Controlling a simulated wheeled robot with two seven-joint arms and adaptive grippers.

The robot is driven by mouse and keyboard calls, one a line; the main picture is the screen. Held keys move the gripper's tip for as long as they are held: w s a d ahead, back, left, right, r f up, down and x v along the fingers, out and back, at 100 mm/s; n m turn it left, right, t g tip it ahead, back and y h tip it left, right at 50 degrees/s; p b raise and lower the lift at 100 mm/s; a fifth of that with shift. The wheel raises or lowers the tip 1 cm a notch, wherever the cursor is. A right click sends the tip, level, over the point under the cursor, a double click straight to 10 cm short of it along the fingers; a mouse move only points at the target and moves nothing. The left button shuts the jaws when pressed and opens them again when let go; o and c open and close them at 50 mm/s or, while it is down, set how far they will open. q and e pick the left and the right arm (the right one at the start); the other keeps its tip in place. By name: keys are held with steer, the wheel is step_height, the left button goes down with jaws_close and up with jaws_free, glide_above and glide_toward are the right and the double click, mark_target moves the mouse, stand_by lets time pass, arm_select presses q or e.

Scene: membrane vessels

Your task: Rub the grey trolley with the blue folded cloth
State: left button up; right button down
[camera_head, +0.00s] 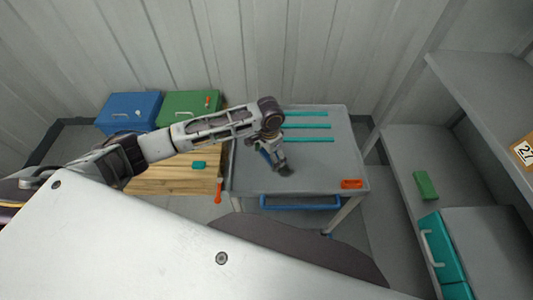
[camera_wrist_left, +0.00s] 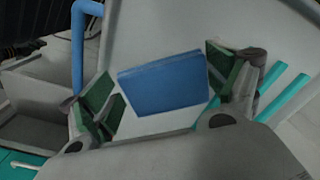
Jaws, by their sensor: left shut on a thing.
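The grey trolley (camera_head: 315,175) stands in the middle of the head view, with a blue handle (camera_head: 300,206) on its near side. My left gripper (camera_head: 278,168) is over the left part of its top, pointing down. In the left wrist view the blue folded cloth (camera_wrist_left: 165,84) lies between the green-padded fingers of my left gripper, which is shut on it. In the head view only a small blue bit of the cloth shows beside the fingers. Whether the cloth touches the trolley top I cannot tell. My right gripper is not in view.
Teal strips (camera_head: 310,140) and an orange block (camera_head: 352,184) lie on the trolley top. A wooden surface (camera_head: 165,181) with a teal block (camera_head: 199,164) is to the left, with blue (camera_head: 130,108) and green (camera_head: 188,104) boxes behind. Shelves (camera_head: 400,160) stand at right.

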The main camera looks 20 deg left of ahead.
arm_select(q)
steer(key=m, duration=0.3)
steer(key=shift+w+d+f+m, duration=0.25)
steer(key=shift+w+f+m, duration=0.15)
steer(key=m, duration=0.4)
steer(key=shift+w+f+p, duration=0.4)
steer(key=m, duration=0.4)
steer(key=shift+w+a+f, duration=0.15)
steer(key=shift+w+f, duration=0.2)
steer(key=shift+f, duration=0.05)
steer(key=shift+w+a+f+m, duration=0.15)
steer(key=shift+w+f+m, duration=0.05)
steer(key=shift+m, duration=0.9)
steer(key=shift+w+a+f+m, duration=0.1)
steer(key=shift+w+f+m, duration=0.05)
steer(key=shift+m, duration=0.95)
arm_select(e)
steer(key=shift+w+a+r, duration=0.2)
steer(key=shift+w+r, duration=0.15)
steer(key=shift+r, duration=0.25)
arm_select(q)
steer(key=shift+f, duration=0.1)
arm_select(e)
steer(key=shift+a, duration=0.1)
